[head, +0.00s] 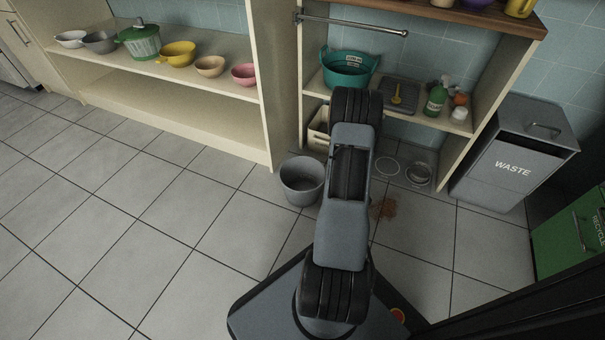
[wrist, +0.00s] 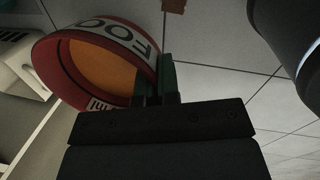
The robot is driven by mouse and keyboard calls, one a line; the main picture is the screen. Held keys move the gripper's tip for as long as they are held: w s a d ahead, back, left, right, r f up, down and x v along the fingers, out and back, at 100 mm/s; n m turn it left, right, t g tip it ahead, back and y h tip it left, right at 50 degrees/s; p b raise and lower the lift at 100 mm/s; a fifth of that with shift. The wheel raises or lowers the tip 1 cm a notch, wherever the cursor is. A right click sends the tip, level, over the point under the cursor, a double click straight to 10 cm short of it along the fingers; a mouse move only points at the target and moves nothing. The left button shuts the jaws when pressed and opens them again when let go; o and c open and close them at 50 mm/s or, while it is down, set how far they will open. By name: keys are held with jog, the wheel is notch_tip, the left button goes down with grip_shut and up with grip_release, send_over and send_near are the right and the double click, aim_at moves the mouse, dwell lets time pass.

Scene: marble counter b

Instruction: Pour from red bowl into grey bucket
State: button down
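The red bowl (wrist: 98,62) has a white band with dark lettering and an orange-brown inside. In the wrist view it sits at the upper left. My gripper (wrist: 165,82) is closed on its rim, with a dark green finger on either side of the wall. Whether the orange is contents or the bowl's own inside is unclear. The grey bucket (head: 302,182) stands upright on the floor, left of my arm. In the head view my arm hides the gripper and bowl.
A reddish-brown patch (head: 383,208) lies on the floor right of my arm, near a round dish (head: 419,173). Shelves with a teal tub (head: 349,70) stand behind. A grey waste bin (head: 512,152) and green recycling bin (head: 572,235) stand right. Floor at left is clear.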

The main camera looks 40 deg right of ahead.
jog(key=s+d+f+n, duration=0.2)
jog(key=s+d+f, duration=0.2)
jog(key=s+d, duration=0.3)
jog(key=shift+s+d+f+n+t, duration=0.2)
jog(key=shift+s+d+n+t, duration=0.1)
jog(key=shift+d, duration=0.3)
